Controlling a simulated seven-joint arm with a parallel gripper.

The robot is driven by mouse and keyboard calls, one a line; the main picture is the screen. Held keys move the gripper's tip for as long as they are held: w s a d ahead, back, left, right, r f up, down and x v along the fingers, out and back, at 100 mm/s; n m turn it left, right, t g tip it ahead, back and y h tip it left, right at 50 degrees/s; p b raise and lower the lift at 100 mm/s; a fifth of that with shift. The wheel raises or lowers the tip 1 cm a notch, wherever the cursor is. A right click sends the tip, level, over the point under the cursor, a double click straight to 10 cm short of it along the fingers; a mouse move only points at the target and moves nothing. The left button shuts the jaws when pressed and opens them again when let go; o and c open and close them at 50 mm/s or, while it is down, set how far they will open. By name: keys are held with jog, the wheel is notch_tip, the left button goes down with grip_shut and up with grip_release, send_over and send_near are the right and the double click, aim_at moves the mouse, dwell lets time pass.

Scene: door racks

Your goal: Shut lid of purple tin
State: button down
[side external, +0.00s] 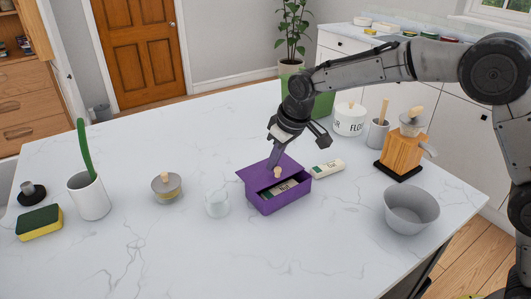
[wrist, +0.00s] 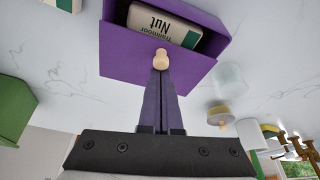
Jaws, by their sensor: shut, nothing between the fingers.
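The purple tin (side external: 285,202) stands on the white marble counter in the side view. Its flat purple lid (side external: 258,179) lies shifted toward the back left, leaving the front part of the tin open. The lid also shows in the wrist view (wrist: 125,66). A carton labelled "Nut" (wrist: 165,27) lies inside the tin. The lid's pale wooden knob (wrist: 161,58) stands right at my fingertips. My gripper (wrist: 160,74) is shut and empty, pointing down at the lid beside the knob. I cannot tell whether it touches the knob.
A small carton (side external: 328,169) lies just right of the tin. The front middle of the counter is clear.

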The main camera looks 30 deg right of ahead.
aim_at(279, 180)
jog(key=shift+s+d+f, duration=0.1)
jog(key=shift+s, duration=1.9)
